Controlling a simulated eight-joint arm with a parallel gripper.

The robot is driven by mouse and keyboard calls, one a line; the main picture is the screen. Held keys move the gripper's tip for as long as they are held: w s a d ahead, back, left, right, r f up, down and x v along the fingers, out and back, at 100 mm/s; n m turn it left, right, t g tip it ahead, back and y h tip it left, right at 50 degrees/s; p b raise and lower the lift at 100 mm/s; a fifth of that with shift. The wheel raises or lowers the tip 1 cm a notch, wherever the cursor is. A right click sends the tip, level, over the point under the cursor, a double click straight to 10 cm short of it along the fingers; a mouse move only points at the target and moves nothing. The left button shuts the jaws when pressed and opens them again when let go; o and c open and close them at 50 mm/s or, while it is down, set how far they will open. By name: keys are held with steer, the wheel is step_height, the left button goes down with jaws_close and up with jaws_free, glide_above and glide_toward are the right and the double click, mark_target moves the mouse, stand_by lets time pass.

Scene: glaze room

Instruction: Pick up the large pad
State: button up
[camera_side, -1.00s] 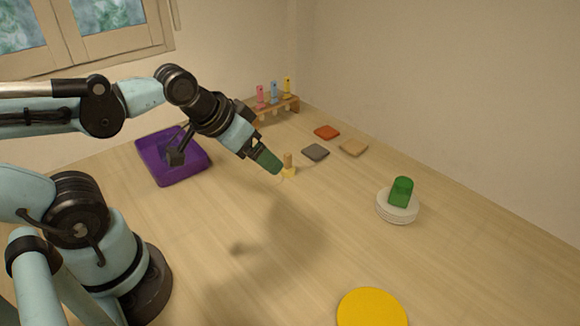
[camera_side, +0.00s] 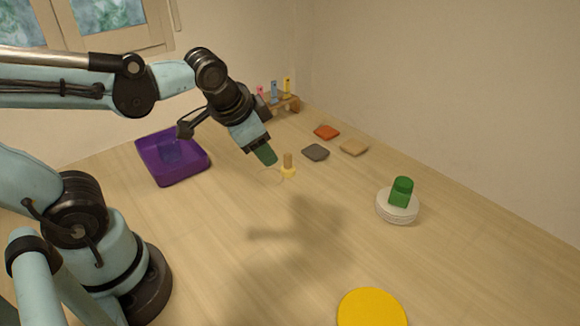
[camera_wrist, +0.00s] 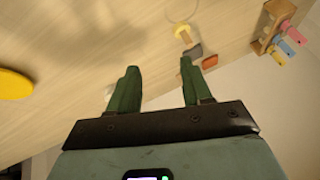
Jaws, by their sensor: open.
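Three flat square pads lie on the table toward the back right in the side view: a grey pad (camera_side: 315,152), an orange pad (camera_side: 327,132) and a tan pad (camera_side: 354,147). They look close in size, and I cannot tell for sure which is the large one. My gripper (camera_side: 267,159) is above the table, left of the pads and apart from them. In the wrist view its green fingers (camera_wrist: 158,66) are spread with nothing between them. The grey pad (camera_wrist: 196,50) and orange pad (camera_wrist: 209,61) show beyond the right finger; the tan pad is not clear there.
A wooden peg on a yellow base (camera_side: 288,168) stands close to my gripper. A rack with coloured tags (camera_side: 284,105) is behind. A purple tray (camera_side: 184,179) is left. A green cylinder (camera_side: 401,190) sits on a white round stack (camera_side: 397,212). A yellow disc (camera_side: 372,308) lies in front.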

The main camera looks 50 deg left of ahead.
steer(key=w+f+m+g+y, duration=0.25)
steer(key=w+m+y, duration=0.35)
steer(key=w+m, duration=0.3)
steer(key=m+g+y, duration=0.3)
steer(key=m+y, duration=0.2)
glide_toward(290, 160)
steer(key=shift+a+r, duration=0.15)
steer(key=shift+a, duration=0.35)
steer(key=shift+s+d+f+m+y, duration=0.1)
steer(key=shift+d+f+m+y, duration=0.3)
steer(key=shift+f+y, duration=0.15)
steer(key=shift+a+f, duration=0.3)
steer(key=shift+a, duration=0.15)
steer(key=x, duration=1.1)
steer(key=shift+a, duration=0.1)
jaws_close()
